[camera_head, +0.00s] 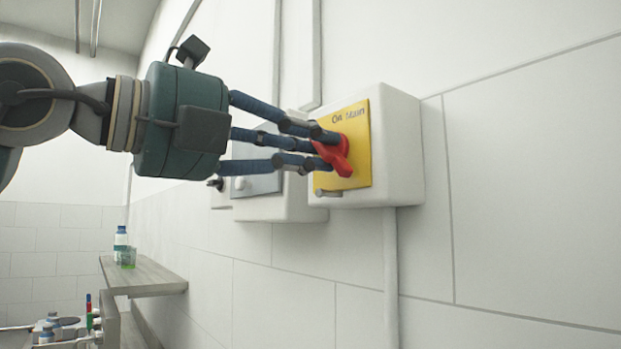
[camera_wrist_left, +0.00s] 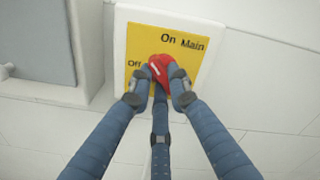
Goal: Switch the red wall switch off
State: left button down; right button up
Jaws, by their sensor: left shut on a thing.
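The red wall switch (camera_head: 340,158) sits on a yellow plate (camera_head: 361,118) on the front of a white wall box (camera_head: 404,150). In the left wrist view the red switch (camera_wrist_left: 161,68) shows a white mark that leans toward the upper left, between the printed words "Off" at left and "On Main" at top. My left gripper (camera_head: 325,148) has its blue fingers closed around the switch. The fingertips (camera_wrist_left: 162,80) hide part of its sides. My right gripper is not in view.
A second grey-white box (camera_head: 285,205) with a pale panel is on the wall to the left, behind my fingers. A shelf (camera_head: 150,277) with a bottle (camera_head: 121,241) and a green cup (camera_head: 128,257) is lower left. The wall at right is clear.

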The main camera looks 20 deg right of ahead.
pick_arm(q)
jog(key=shift+s+n+b, duration=0.15)
jog(key=shift+n+b, duration=3.4)
jog(key=shift+n, duration=1.35)
jog(key=c, duration=1.6)
grip_release()
jog(key=shift+c, duration=0.2)
jog(key=shift+s+a, duration=0.1)
jog(key=shift+a, duration=0.05)
jog(key=v, duration=1.1)
jog(key=shift+a, duration=0.35)
